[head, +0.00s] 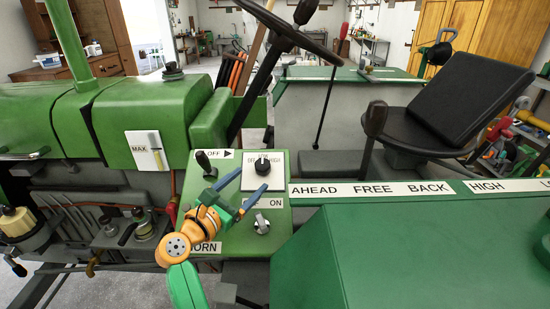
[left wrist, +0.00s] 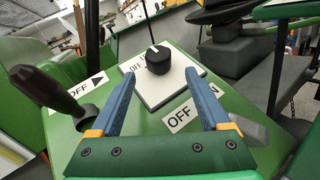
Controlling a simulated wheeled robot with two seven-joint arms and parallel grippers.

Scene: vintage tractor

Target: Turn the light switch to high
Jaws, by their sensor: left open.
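The light switch is a black rotary knob (head: 262,166) on a white plate (head: 275,182) on the tractor's green panel. Small lettering on the plate is partly covered by the knob. In the left wrist view the knob (left wrist: 158,60) stands just beyond and between the fingertips, with part of an "OFF" mark at its left. My left gripper (head: 252,178) is open and empty, its two blue fingers reaching toward the knob from the front left. In the left wrist view the gripper (left wrist: 160,74) shows a wide gap. I cannot tell whether a finger touches the plate. My right gripper is not in view.
A black lever (head: 206,163) by an "OFF" arrow label stands left of the plate. A silver key-like knob (head: 262,224) sits by an "ON" label in front. The steering wheel (head: 290,30) hangs above behind, and a green fender (head: 400,255) lies right.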

